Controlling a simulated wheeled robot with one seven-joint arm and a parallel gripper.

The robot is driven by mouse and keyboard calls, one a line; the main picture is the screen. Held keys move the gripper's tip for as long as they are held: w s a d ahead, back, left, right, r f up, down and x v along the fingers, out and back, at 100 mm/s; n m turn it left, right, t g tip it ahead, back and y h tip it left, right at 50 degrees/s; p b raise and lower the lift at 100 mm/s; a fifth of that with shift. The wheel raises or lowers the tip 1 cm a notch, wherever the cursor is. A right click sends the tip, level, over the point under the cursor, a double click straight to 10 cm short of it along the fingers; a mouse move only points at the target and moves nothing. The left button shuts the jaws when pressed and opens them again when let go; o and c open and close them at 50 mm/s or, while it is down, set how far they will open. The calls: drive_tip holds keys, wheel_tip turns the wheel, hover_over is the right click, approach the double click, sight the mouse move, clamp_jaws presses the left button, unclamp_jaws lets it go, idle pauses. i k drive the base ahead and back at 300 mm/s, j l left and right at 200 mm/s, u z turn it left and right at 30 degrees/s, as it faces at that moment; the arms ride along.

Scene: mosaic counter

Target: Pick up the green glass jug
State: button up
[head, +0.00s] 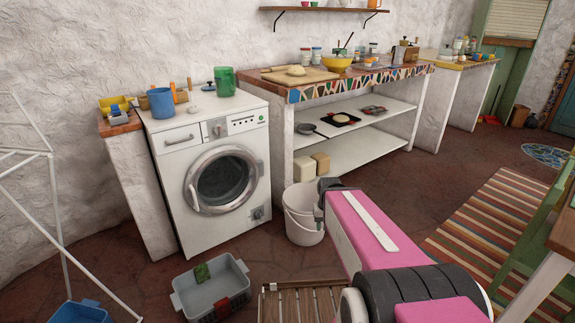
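The green glass jug (225,81) stands upright on top of the white washing machine (212,160), near its back right. It is a green, see-through vessel; no handle can be made out. A blue pot or cup (161,103) stands to its left at the front of the machine top, and a small dark-lidded jar (208,87) is close beside it. My pink arm reaches up from the lower right, well short of the jug. My gripper's fingers do not show in this view.
The mosaic-edged counter (345,85) stands to the right of the washing machine, holding boards, a yellow bowl and jars. On the floor are a white bucket (302,210), a grey crate (211,291) and a wooden slatted stool (300,300). A white rack stands at left.

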sight(224, 77)
drive_tip(key=u, duration=1.1)
drive_tip(key=i+l+u, duration=0.1)
drive_tip(key=l+u, duration=0.6)
drive_tip(key=l, duration=0.15)
drive_tip(key=l+u, duration=0.35)
drive_tip(key=l+z, duration=0.15)
drive_tip(key=l, duration=0.15)
drive_tip(key=i+l+z, duration=0.15)
drive_tip(key=l, duration=0.15)
drive_tip(key=k+u, duration=0.1)
drive_tip(key=u, duration=0.2)
